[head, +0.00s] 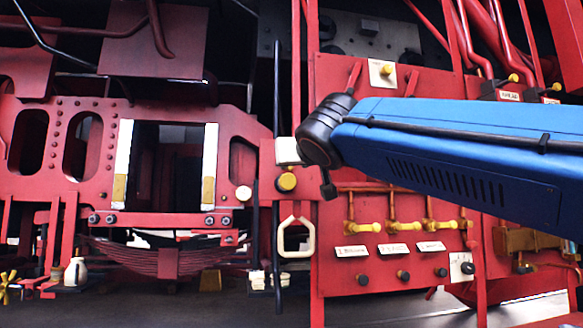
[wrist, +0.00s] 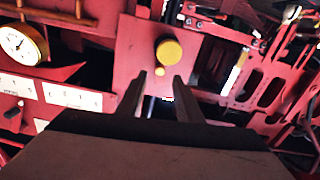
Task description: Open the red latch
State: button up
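My gripper (wrist: 160,76) shows in the wrist view as two dark fingers standing apart, with nothing held between them. A round yellow knob (wrist: 170,52) on a red panel appears just beyond the fingertips; the gap to it cannot be judged. In the head view a yellow knob (head: 286,181) sits on the red panel left of my arm's dark joint. My gripper cannot be made out clearly there. I cannot pick out with certainty which red part is the latch; red levers (head: 354,76) stand above my arm.
A cream loop handle (head: 296,237) hangs below the knob. Several yellow valve handles (head: 393,227) with white labels line the panel below my arm. A round gauge (wrist: 20,43) shows in the wrist view. Red pipes (head: 490,40) crowd the upper right.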

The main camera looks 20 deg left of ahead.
jog(key=x, duration=0.5)
jog(key=shift+w+a, duration=0.1)
jog(key=shift+w, duration=0.1)
grip_shut()
